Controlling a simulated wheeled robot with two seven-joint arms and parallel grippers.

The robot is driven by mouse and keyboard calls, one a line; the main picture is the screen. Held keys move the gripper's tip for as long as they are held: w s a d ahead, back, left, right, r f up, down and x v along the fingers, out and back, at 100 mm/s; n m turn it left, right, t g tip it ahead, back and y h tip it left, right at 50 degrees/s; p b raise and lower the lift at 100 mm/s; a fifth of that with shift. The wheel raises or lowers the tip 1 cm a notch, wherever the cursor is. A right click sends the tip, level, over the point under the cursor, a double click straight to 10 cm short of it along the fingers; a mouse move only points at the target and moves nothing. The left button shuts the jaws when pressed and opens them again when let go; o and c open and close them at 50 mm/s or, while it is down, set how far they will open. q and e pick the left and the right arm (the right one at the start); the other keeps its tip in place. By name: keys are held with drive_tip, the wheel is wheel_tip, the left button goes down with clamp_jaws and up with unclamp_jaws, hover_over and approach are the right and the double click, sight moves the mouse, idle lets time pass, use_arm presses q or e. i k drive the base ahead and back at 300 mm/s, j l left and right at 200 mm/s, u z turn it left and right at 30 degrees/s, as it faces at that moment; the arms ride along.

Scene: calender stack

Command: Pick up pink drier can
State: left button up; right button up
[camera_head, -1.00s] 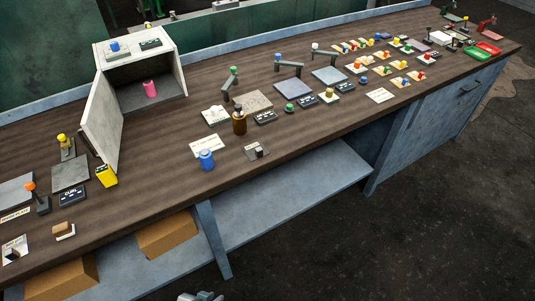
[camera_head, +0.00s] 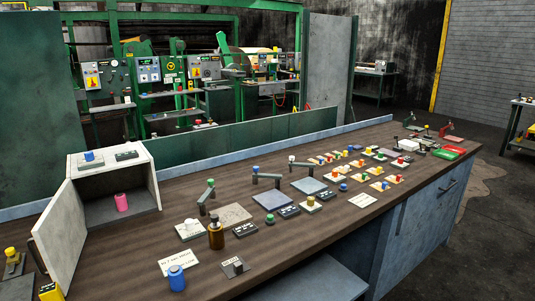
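The pink drier can (camera_head: 121,202) is a small pink cylinder. It stands upright inside a white open-fronted box (camera_head: 152,186) at the left of the bench. The box's door (camera_head: 62,240) is swung open to the left and the can is in plain sight. Neither of my grippers shows in the head view now.
On the wooden bench (camera_head: 330,235), a blue cylinder (camera_head: 177,278), a brown bottle (camera_head: 215,234) and a yellow block (camera_head: 51,292) stand near the box. Several lever stations and coloured knobs run to the right. A low green panel (camera_head: 235,140) stands behind the bench.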

sight(121, 203)
drive_tip(key=k+j+u, duration=0.1)
drive_tip(key=j, duration=2.45)
drive_tip(key=k+u, duration=0.05)
